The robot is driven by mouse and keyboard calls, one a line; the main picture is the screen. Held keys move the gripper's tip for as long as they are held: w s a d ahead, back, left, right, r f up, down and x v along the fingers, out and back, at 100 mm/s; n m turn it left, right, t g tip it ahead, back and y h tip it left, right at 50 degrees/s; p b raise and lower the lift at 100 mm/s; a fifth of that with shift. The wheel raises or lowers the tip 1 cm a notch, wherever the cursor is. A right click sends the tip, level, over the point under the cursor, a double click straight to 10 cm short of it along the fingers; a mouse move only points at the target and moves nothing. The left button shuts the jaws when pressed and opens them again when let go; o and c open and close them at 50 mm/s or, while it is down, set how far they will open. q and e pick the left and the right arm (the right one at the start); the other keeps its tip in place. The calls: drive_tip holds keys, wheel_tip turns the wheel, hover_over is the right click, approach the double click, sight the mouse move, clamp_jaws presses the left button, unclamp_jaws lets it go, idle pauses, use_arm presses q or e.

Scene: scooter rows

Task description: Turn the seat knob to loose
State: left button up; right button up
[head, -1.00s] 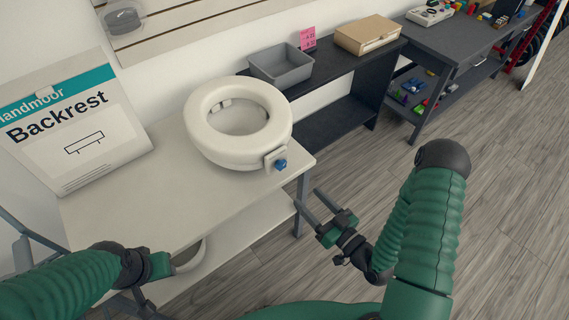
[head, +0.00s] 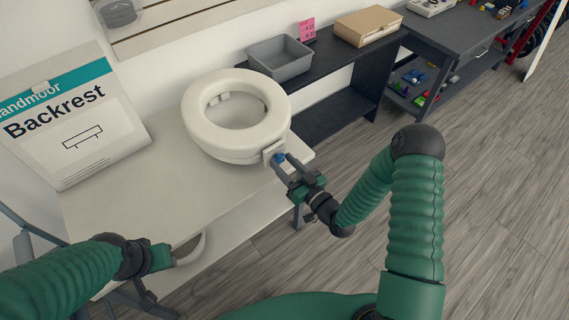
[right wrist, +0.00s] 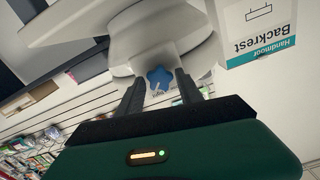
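A white ring-shaped raised toilet seat (head: 215,137) lies on the white table. Its blue seat knob (head: 279,158) sits on a bracket at the near right side. In the right wrist view the star-shaped knob (right wrist: 159,78) shows with a pale pointer line and small lettering below that I cannot read. My right gripper (head: 287,165) is at the knob, fingers open. In the right wrist view the knob appears between the fingertips (right wrist: 160,85), with gaps on both sides; I cannot tell how deep it sits. My left gripper (head: 163,257) hangs at the table's front edge; its fingers are unclear.
A Backrest box (head: 70,125) stands on the left of the table (head: 130,205). A grey bin (head: 280,60) and a cardboard box (head: 368,26) sit on a dark shelf behind. Floor at right is clear.

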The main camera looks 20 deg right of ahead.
drive_tip(key=shift+d, duration=0.25)
drive_tip(key=c, duration=0.5)
drive_tip(key=shift+a, duration=0.15)
clamp_jaws()
drive_tip(key=shift+a+m, duration=0.1)
drive_tip(key=shift+m, duration=0.4)
drive_tip(key=o, duration=0.9)
unclamp_jaws()
drive_tip(key=v, duration=1.7)
drive_tip(key=shift+b, duration=0.3)
